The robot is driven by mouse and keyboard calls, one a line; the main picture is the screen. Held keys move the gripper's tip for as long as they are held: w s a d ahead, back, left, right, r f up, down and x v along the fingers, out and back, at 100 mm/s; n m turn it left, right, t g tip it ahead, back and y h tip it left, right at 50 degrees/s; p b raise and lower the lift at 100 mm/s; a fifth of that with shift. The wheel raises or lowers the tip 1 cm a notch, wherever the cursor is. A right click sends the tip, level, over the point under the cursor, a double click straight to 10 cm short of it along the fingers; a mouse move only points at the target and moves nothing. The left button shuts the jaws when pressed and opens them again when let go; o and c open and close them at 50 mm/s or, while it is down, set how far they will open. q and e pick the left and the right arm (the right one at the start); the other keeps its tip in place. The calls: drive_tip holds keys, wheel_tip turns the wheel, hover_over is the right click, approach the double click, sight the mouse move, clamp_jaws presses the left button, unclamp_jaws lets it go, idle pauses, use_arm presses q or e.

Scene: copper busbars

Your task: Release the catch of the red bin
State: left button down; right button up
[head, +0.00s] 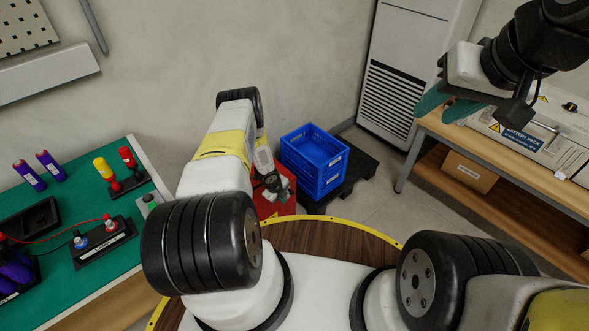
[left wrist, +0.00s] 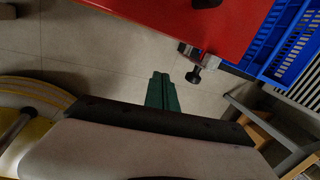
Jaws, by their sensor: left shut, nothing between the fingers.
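The red bin (head: 281,204) stands on the floor beyond the round wood-topped part in the head view, partly covered by my left arm. In the left wrist view the red bin (left wrist: 190,22) fills the top. A metal catch with a black knob (left wrist: 196,72) sits at its lower edge. My left gripper (left wrist: 163,78) has its green fingers together and empty, left of the catch and apart from it. Its fingertips are hidden in the head view. My right gripper (head: 446,102) is at the upper right, its green fingers apart, far from the bin.
Stacked blue crates (head: 314,160) stand on a black pallet (head: 360,165) right of the red bin. A green-topped bench (head: 110,265) with parts is at the left. A wooden bench (head: 470,135) with a battery pack is at the right. Grey floor lies between.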

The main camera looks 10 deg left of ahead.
use_arm(q)
drive_tip(key=shift+w+d, duration=0.4)
drive_tip(key=shift+w, duration=0.45)
drive_tip(key=shift+w+d, duration=0.35)
drive_tip(key=shift+w, duration=0.45)
